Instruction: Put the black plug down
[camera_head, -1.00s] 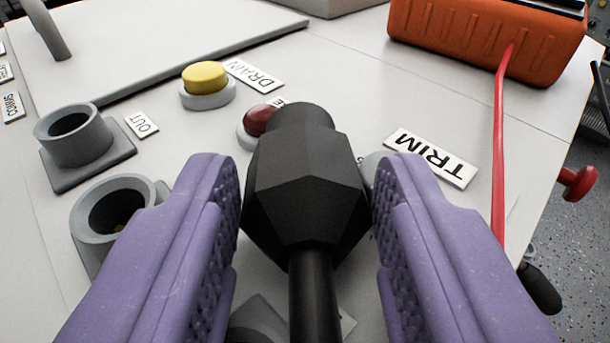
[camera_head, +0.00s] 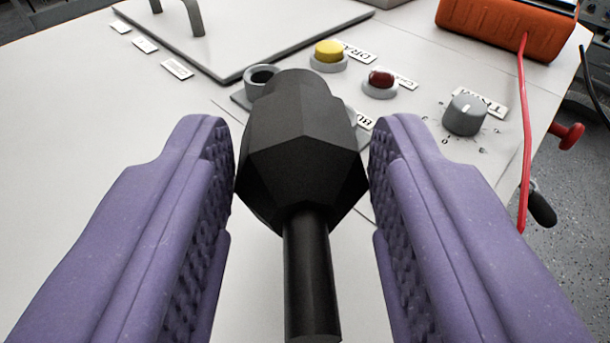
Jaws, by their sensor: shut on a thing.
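The black plug (camera_head: 300,150) is a faceted black body with a black cable stem toward me. My gripper (camera_head: 302,165) has purple ridged fingers on both sides of the plug and is shut on it. The plug is held over the white panel top (camera_head: 90,210), with its front end pointing away from me. It hides part of the grey sockets behind it; one grey socket (camera_head: 261,78) shows just beyond its upper left. I cannot tell how high the plug is above the surface.
A yellow button (camera_head: 328,51), a red button (camera_head: 381,78) and a grey TRIM knob (camera_head: 465,114) stand behind and right. An orange box (camera_head: 505,28) with a red cable (camera_head: 523,130) is at the back right. The white surface at left is clear.

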